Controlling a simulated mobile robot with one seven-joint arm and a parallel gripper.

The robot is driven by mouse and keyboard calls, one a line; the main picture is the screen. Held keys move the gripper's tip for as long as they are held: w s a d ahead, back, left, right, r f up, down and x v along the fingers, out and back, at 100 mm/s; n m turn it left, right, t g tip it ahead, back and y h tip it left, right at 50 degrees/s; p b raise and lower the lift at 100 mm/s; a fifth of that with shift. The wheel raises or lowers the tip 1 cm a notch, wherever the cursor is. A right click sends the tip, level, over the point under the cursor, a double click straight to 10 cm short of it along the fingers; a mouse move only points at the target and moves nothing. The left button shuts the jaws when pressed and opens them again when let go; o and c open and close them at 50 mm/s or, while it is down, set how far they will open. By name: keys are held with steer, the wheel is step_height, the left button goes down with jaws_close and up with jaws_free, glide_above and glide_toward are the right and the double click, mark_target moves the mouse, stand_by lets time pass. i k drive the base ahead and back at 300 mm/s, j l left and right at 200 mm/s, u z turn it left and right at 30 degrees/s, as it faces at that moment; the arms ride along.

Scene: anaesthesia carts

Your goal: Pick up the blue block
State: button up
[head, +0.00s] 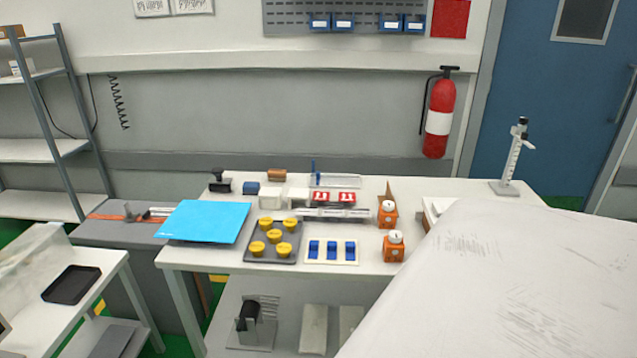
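Several things here are blue. Three small blue blocks stand side by side in a white holder (332,263) near the table's front edge: a left one (314,249), a middle one (332,249) and a right one (350,249). A separate small dark blue block (252,188) lies farther back on the left, beside a black object. I cannot tell which one the task names. My gripper is not in view, and nothing is seen touching these blocks.
A bright blue sheet (205,221) lies on the table's left. A dark tray with yellow-topped pieces (284,226) is left of the white holder. Orange items with white tops (388,214) stand right of it. The table's right front is hidden.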

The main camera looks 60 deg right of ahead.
mark_target(249, 188)
steer(key=z, duration=1.3)
steer(key=j, duration=0.35)
steer(key=i+j+z, duration=0.15)
steer(key=j, duration=0.25)
steer(key=i+l+z, duration=0.25)
steer(key=i+z, duration=0.25)
steer(key=i, duration=0.25)
steer(key=i+j, duration=0.35)
steer(key=j, duration=0.15)
steer(key=i+j, duration=0.35)
steer(key=j, duration=0.15)
